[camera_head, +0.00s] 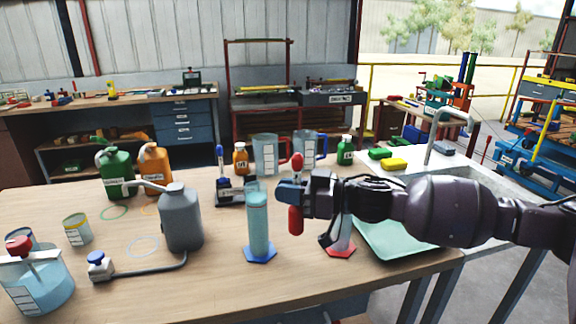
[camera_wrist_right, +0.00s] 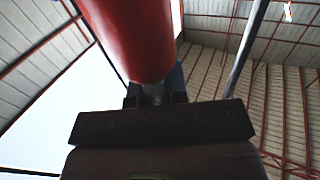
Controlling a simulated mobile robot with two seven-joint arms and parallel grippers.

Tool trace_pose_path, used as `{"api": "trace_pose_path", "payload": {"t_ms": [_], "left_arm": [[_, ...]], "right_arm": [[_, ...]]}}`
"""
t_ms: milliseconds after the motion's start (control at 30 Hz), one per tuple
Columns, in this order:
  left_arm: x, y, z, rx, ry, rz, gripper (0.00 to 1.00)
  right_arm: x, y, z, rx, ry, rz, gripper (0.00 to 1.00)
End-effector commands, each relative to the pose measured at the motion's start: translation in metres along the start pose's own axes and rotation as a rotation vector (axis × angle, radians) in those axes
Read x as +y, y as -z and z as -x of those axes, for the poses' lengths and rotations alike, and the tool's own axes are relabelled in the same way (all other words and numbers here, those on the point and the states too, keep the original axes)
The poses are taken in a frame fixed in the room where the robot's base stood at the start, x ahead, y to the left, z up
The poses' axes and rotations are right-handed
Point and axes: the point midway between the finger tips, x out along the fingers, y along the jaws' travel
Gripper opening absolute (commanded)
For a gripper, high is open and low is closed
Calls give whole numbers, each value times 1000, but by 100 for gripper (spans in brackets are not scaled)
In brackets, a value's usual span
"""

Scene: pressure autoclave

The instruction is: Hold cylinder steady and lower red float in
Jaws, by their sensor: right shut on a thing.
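The cylinder (camera_head: 258,226) is a tall, slim tube of teal liquid, upright on a blue hexagonal base on the wooden bench. The red float (camera_head: 296,220) hangs upright, its red top bulb (camera_head: 297,166) showing above my right gripper (camera_head: 297,192). That gripper is shut on the float's narrow middle. It holds the float just right of the cylinder in the head view, and the two look apart. In the right wrist view the float (camera_wrist_right: 130,35) is a large red rod above the jaws. My left gripper is in neither view.
A grey jerrycan (camera_head: 181,218) with a hose stands left of the cylinder. A red-based item (camera_head: 341,247) and a pale green tray (camera_head: 390,243) lie partly under my right arm. Clear measuring jugs (camera_head: 266,152) stand behind. Bench in front of the cylinder is clear.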

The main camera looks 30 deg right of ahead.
Motion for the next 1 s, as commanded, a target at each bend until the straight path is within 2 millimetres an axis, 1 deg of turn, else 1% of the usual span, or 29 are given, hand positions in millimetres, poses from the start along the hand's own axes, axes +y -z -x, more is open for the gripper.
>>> {"api": "trace_pose_path", "payload": {"t_ms": [33,100,400,667,1000], "left_arm": [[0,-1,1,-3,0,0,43],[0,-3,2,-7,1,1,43],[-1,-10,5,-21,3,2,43],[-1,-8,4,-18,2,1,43],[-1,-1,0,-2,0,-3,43]], "right_arm": [[-9,-10,1,3,-36,-10,0],[-17,-20,3,4,-97,-10,0],[-44,-57,8,5,-311,-8,0],[-64,-84,13,5,-463,-8,0],[-87,-116,18,5,-640,-7,0]]}}
